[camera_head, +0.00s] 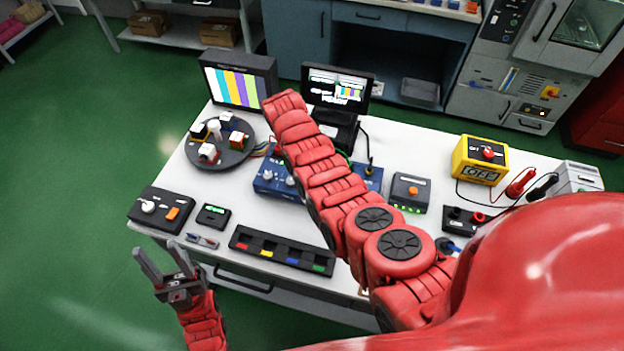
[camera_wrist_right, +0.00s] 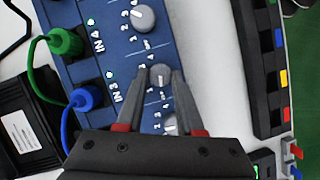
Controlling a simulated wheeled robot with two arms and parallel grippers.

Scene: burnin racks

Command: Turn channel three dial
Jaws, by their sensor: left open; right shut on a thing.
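The blue channel box (camera_head: 262,187) stands mid-table, partly hidden behind my right arm in the head view. In the right wrist view the blue box (camera_wrist_right: 75,15) shows a column of grey dials. My right gripper (camera_wrist_right: 160,71) is shut on the channel three dial (camera_wrist_right: 159,76), level with the IN 3 label, one fingertip on each side. The channel four dial (camera_wrist_right: 143,18) is clear of the fingers. Another dial (camera_wrist_right: 169,123) shows between the fingers, nearer the palm. My left gripper (camera_head: 158,250) is open and empty, off the table's front left corner.
Green (camera_wrist_right: 66,42) and blue (camera_wrist_right: 84,98) plugs sit in the box beside the dials. A black tray with coloured marks (camera_head: 282,251) lies along the front edge. A round dark turntable (camera_head: 219,150), a control box (camera_head: 160,208) and a yellow meter (camera_head: 480,160) stand around.

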